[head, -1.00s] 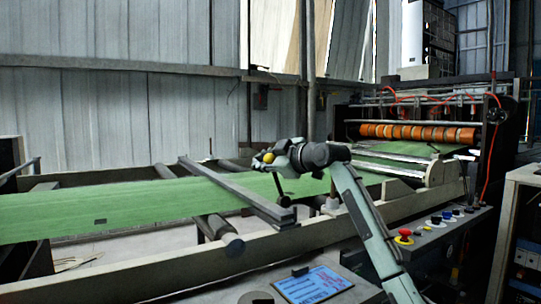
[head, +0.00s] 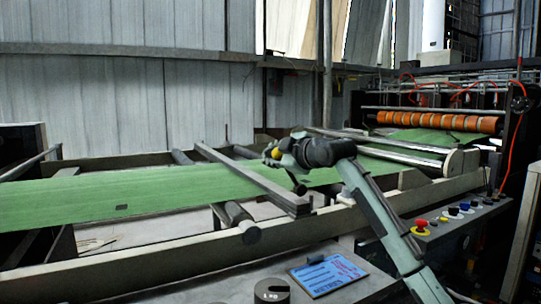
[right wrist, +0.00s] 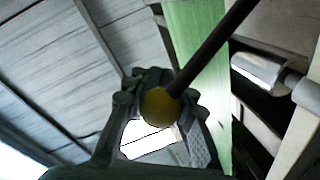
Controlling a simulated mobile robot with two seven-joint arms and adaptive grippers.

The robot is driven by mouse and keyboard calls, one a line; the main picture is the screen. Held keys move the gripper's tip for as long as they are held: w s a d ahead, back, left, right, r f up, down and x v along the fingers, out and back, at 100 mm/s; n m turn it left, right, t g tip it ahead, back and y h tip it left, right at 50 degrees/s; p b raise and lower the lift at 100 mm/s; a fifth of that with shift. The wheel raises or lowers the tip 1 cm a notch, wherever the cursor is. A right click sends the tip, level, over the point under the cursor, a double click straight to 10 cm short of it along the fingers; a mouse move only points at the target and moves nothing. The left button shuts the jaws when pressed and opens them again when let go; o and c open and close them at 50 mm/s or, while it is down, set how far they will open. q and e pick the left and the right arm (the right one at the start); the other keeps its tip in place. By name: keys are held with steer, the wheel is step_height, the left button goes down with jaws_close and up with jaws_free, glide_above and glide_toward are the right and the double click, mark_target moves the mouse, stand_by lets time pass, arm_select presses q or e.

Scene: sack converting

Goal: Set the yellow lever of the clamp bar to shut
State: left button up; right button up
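The clamp bar (head: 250,180) is a long grey bar lying across the green web (head: 120,205). Its lever has a yellow ball knob (head: 276,152) and a dark rod, tilted, whose lower part shows below my gripper near the bar's near end. My right gripper (head: 279,154) is at the knob. In the right wrist view, the knob (right wrist: 158,107) sits between the fingertips of the right gripper (right wrist: 158,95), which look closed on it, and the dark rod (right wrist: 215,45) runs up and right. My left gripper is not in view.
A control panel with a red button (head: 421,224) is at the right, before the orange rollers (head: 440,121). A blue sign (head: 328,275) and a dark weight (head: 271,291) are at the front. Side rails of the frame flank the web.

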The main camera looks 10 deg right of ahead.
steer(key=o, duration=0.6)
steer(key=v, duration=1.2)
